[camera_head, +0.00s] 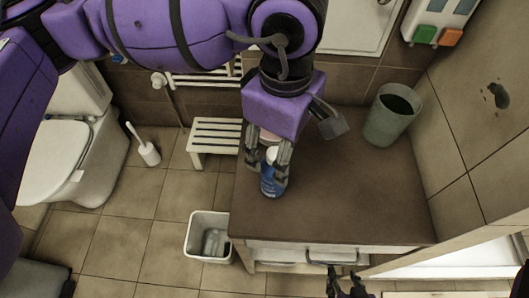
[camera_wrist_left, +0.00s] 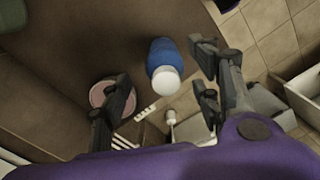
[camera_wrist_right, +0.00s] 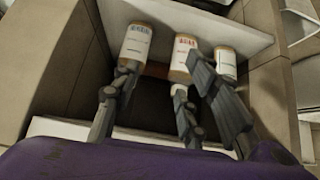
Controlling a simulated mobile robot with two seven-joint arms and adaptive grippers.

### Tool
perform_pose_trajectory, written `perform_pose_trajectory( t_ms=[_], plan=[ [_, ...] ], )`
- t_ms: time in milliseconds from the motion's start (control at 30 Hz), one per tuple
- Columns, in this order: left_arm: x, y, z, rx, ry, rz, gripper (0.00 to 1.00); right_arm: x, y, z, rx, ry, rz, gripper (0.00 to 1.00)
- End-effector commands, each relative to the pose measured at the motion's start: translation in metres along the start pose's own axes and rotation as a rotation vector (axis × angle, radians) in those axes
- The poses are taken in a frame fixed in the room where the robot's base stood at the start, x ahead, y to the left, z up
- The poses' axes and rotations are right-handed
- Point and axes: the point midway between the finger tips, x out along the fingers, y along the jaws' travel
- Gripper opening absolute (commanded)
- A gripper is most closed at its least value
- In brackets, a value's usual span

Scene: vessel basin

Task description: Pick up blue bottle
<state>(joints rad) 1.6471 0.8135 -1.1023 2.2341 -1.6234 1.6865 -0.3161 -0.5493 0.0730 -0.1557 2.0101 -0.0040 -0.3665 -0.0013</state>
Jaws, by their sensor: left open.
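The blue bottle (camera_head: 270,186) with a white cap stands on the brown countertop (camera_head: 350,192), near its left edge. My left gripper (camera_head: 267,168) is over it, with fingers on both sides of the bottle. In the left wrist view the bottle (camera_wrist_left: 162,52) sits between the open fingers (camera_wrist_left: 163,76), and gaps show on both sides. My right gripper (camera_head: 346,276) is low at the front of the cabinet, with its fingers apart. In the right wrist view its fingers (camera_wrist_right: 160,72) are in front of several labelled bottles (camera_wrist_right: 184,55).
A round pink-topped thing (camera_wrist_left: 103,92) stands close to the blue bottle. A grey-green bin (camera_head: 390,118) stands at the counter's back right. A white waste bin (camera_head: 207,237), white slatted stool (camera_head: 214,139) and toilet (camera_head: 60,160) are to the left. The counter's middle is clear.

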Motion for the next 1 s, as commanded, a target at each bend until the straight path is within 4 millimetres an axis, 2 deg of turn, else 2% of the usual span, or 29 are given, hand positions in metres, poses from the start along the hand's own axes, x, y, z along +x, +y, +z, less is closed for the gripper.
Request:
perform_pose_trajectory(
  t_ms=[100, 300, 600, 900, 1000],
  plan=[
    [0.007, 0.003, -0.007, 0.003, 0.029, 0.012, 0.58, -0.001, 0.001, 0.005, 0.001, -0.009, 0.002, 0.40],
    [0.029, 0.002, -0.007, 0.002, 0.026, 0.012, 0.58, -0.007, 0.003, 0.013, 0.002, -0.027, 0.006, 0.40],
    [0.070, 0.002, -0.010, 0.003, 0.025, 0.012, 0.58, -0.011, 0.005, 0.008, 0.003, -0.020, 0.008, 0.40],
    [0.075, 0.002, -0.010, 0.003, 0.023, 0.013, 0.58, -0.008, 0.004, 0.005, 0.001, -0.014, 0.006, 0.40],
    [0.075, 0.002, -0.010, 0.003, 0.023, 0.013, 0.44, -0.007, 0.003, 0.003, 0.001, -0.010, 0.005, 0.40]
  ],
)
